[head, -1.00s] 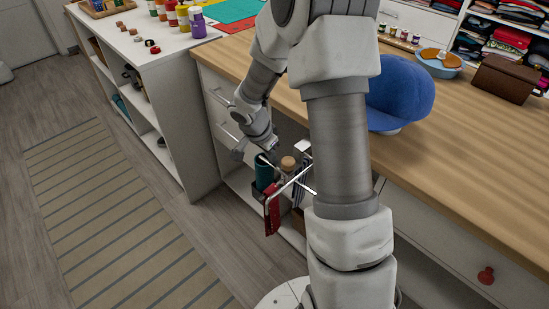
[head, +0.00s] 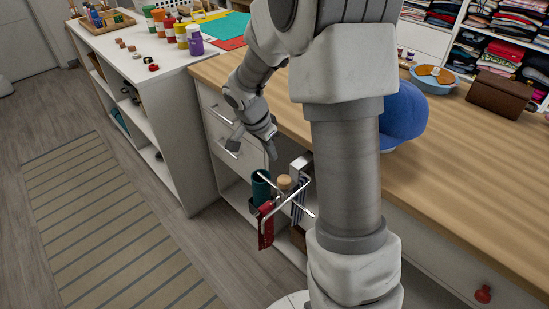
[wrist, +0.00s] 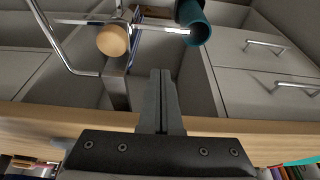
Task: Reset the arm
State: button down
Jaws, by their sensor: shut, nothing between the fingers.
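My arm bends over the wooden counter and its end hangs in front of the counter's white drawer front. My gripper (wrist: 160,73) is shut in the wrist view, its two fingers pressed together with nothing between them. In the head view my gripper (head: 273,148) is small and points down, above a metal rack (head: 287,205). A teal cylinder (head: 261,188) and a round wooden top (head: 285,182) are beside the rack. The wrist view also shows the teal cylinder (wrist: 196,25) and the wooden top (wrist: 113,40), apart from the fingers.
A red cloth (head: 266,227) hangs by the rack. A blue cap (head: 402,115) sits on the wooden counter (head: 450,175), partly behind my arm. A white shelf unit (head: 160,75) with paint bottles stands at left. The floor with a striped rug (head: 95,210) is clear.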

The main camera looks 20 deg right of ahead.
jog(key=s+a+r+n+t, duration=0.1)
jog(key=s+a+r+n, duration=0.1)
jog(key=s+r+n, duration=0.3)
jog(key=s+a+r+t, duration=0.15)
jog(key=s+r, duration=0.25)
jog(key=r, duration=0.4)
jog(key=s+a+r+n+t+y, duration=0.1)
jog(key=s+a+r+n+y, duration=0.2)
jog(key=s, duration=0.4)
jog(key=s+a+r+n+t+y, duration=0.1)
jog(key=s+a+r+n, duration=0.15)
jog(key=s+n, duration=0.35)
notch_tip(320, 180, up, 12)
jog(key=p, duration=1.2)
jog(key=shift+s+a+r+p, duration=0.2)
jog(key=shift+s+a+p, duration=0.15)
jog(key=shift+p, duration=0.05)
